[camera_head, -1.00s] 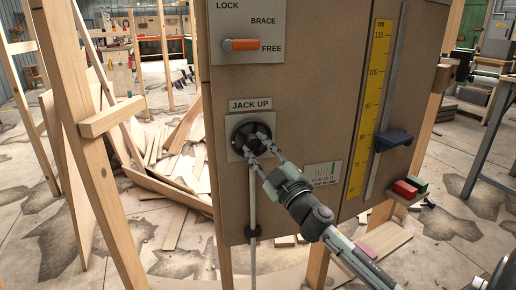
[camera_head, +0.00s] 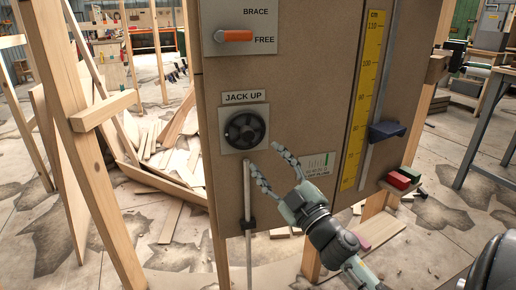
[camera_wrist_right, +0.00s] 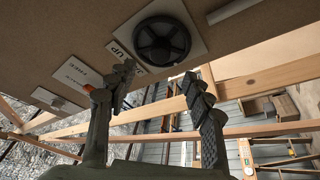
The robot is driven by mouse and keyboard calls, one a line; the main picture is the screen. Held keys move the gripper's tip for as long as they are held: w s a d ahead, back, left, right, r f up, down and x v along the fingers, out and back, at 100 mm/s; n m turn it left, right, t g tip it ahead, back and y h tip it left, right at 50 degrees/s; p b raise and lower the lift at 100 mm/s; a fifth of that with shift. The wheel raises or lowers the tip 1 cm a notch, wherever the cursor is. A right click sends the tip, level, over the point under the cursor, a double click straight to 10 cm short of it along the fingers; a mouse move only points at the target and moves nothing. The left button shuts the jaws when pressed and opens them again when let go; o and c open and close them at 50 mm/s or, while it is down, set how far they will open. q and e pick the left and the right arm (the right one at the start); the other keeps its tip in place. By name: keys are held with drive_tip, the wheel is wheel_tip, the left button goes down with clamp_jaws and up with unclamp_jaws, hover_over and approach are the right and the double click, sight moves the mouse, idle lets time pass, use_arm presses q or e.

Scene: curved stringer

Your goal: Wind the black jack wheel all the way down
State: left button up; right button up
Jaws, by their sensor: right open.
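The black jack wheel (camera_head: 245,130) sits on a light square plate under the JACK UP label (camera_head: 243,97) on the brown board. In the right wrist view the wheel (camera_wrist_right: 161,41) shows whole, above and between the fingers. My right gripper (camera_head: 263,164) is open and empty, below and right of the wheel and apart from it. In the right wrist view its two spread fingers (camera_wrist_right: 165,88) have nothing between them. A dark slider (camera_head: 388,131) stands on the rail by the yellow centimetre scale (camera_head: 362,95). My left gripper is not in view.
An orange lever (camera_head: 235,36) points at FREE above the wheel. A thin vertical rod (camera_head: 248,195) runs below the wheel plate. A wooden post (camera_head: 90,150) stands at left, with scrap planks behind.

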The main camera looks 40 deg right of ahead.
drive_tip(key=v, duration=0.3)
drive_tip(key=shift+s+f, duration=0.1)
drive_tip(key=shift+s, duration=0.15)
drive_tip(key=shift+f, duration=0.1)
